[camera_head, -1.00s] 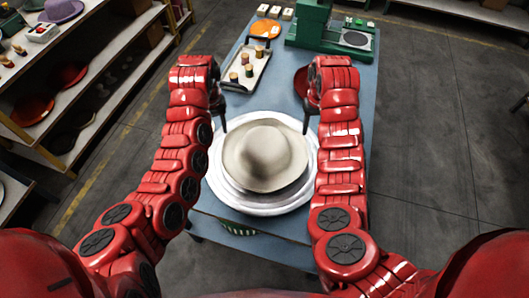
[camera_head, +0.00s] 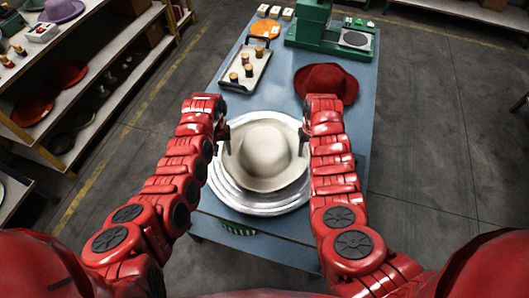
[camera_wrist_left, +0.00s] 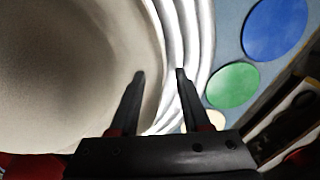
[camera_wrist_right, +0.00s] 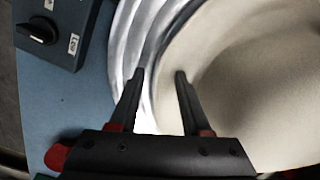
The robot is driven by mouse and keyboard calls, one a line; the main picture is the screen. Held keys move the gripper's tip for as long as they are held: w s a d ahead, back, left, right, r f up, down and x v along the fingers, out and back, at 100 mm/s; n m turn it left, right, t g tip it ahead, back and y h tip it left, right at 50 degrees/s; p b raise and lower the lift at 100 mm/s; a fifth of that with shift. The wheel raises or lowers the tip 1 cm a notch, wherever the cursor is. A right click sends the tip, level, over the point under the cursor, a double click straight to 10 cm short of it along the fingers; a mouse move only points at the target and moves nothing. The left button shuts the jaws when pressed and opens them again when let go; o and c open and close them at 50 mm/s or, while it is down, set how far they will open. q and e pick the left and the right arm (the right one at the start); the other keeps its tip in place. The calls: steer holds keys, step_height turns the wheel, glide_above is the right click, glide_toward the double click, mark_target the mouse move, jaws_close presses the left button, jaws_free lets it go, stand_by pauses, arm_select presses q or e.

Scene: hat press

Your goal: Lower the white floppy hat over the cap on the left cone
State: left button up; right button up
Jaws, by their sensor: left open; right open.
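The white floppy hat (camera_head: 262,158), cream-coloured with a rounded crown and wide brim, lies on a stepped white round base (camera_head: 225,192). My left gripper (camera_head: 227,148) is open at the hat's left edge; in the left wrist view its fingers (camera_wrist_left: 161,76) appear on either side of the brim edge. My right gripper (camera_head: 302,148) is open at the right edge; in the right wrist view its fingers (camera_wrist_right: 160,75) also straddle the brim edge in the picture. Whether either touches the brim, I cannot tell. No cone or cap shows clearly.
A red hat (camera_head: 325,82) lies beyond my right gripper on the blue table (camera_head: 287,62). A tray (camera_head: 236,82) with several small cylinders and a green machine (camera_head: 322,34) stand farther back. A dark box with a knob (camera_wrist_right: 48,30) is near the right gripper.

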arm_select(q)
jaws_close()
arm_select(e)
jaws_close()
stand_by(1.3)
